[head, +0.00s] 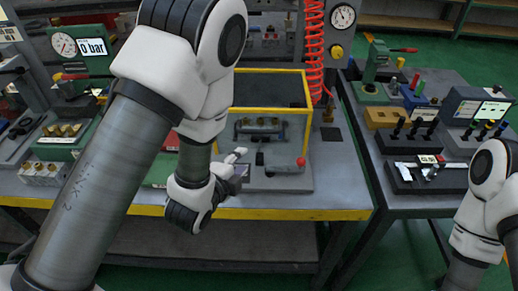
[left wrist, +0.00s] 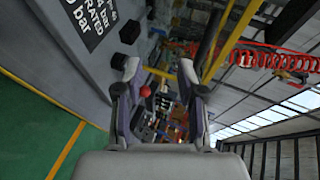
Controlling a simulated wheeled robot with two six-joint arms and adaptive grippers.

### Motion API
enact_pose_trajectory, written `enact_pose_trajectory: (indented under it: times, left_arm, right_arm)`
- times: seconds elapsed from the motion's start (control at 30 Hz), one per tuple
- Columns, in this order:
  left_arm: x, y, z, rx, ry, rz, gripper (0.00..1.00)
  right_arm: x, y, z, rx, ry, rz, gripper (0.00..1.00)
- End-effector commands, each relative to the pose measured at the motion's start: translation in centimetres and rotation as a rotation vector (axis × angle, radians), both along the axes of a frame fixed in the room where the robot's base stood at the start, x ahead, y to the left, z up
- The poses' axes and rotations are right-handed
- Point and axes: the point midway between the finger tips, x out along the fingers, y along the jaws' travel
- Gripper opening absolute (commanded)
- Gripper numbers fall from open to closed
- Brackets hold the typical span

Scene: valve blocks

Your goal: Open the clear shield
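The clear shield (head: 283,128) is a see-through box with yellow edges. It stands over a grey fixture on the bench and appears down over a metal valve block (head: 258,130). My left gripper (head: 240,158) is low at the shield's front left, partly hidden by my own wrist. In the left wrist view its two fingers (left wrist: 156,78) are spread apart with nothing held between them. A red ball knob (head: 301,161) is at the fixture's front right; a red ball also shows beyond the fingers in the left wrist view (left wrist: 146,91). My right arm is at the right edge, its gripper out of frame.
A coiled red hose (head: 313,50) hangs at the shield's back right, beside a pressure gauge (head: 342,17). A green gauge unit (head: 85,48) stands at the left. A second bench (head: 430,205) with tools is at the right. The bench top right of the fixture is mostly clear.

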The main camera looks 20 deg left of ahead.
Motion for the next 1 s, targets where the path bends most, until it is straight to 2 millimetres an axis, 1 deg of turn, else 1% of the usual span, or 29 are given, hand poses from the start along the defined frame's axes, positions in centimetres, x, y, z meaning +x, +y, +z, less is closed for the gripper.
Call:
enact_pose_trajectory:
  times: [0.03,0.13,0.2,0.23,0.37,0.5,0.63,0.73,0.93,0.97,1.0]
  left_arm:
    - [0.8,-0.6,0.3,0.016,-0.062,-0.018,0.39]
    - [1.7,-1.2,2.9,0.032,-0.14,-0.035,0.39]
    - [2.2,-1.2,4.0,0.032,-0.162,-0.035,0.39]
    - [2.4,-1.2,4.2,0.032,-0.165,-0.034,0.39]
    - [4.1,-1.4,4.1,0.03,-0.161,-0.034,0.39]
    - [6.8,-1.8,3.6,0.029,-0.161,-0.033,0.39]
    - [8.8,-2.0,3.0,0.029,-0.159,-0.033,0.39]
    - [9.5,-2.1,2.8,0.029,-0.158,-0.033,0.39]
    - [9.6,-2.1,2.7,0.03,-0.157,-0.032,0.39]
    - [9.6,-2.1,2.7,0.03,-0.157,-0.032,0.36]
    - [9.6,-2.1,2.7,0.03,-0.157,-0.032,0.22]
  right_arm:
    - [0.0,0.0,-2.6,0.0,0.0,0.0,0.6]
    - [0.0,0.0,-3.6,0.0,0.0,0.0,0.6]
    - [0.0,0.0,-3.5,0.0,0.0,0.0,0.6]
    - [0.0,0.0,-3.3,0.0,0.0,0.0,0.6]
    - [0.0,0.0,-2.6,0.0,-0.001,0.0,0.6]
    - [0.0,0.0,-2.0,0.0,-0.001,0.0,0.6]
    - [0.0,0.0,-1.7,0.0,-0.001,0.0,0.6]
    - [0.0,0.0,-1.7,0.0,-0.001,0.0,0.6]
    - [0.0,0.0,-1.8,0.0,0.0,0.0,0.6]
    - [0.0,0.0,-1.8,0.0,0.0,0.0,0.6]
    - [0.0,0.0,-1.8,0.0,0.0,0.0,0.6]
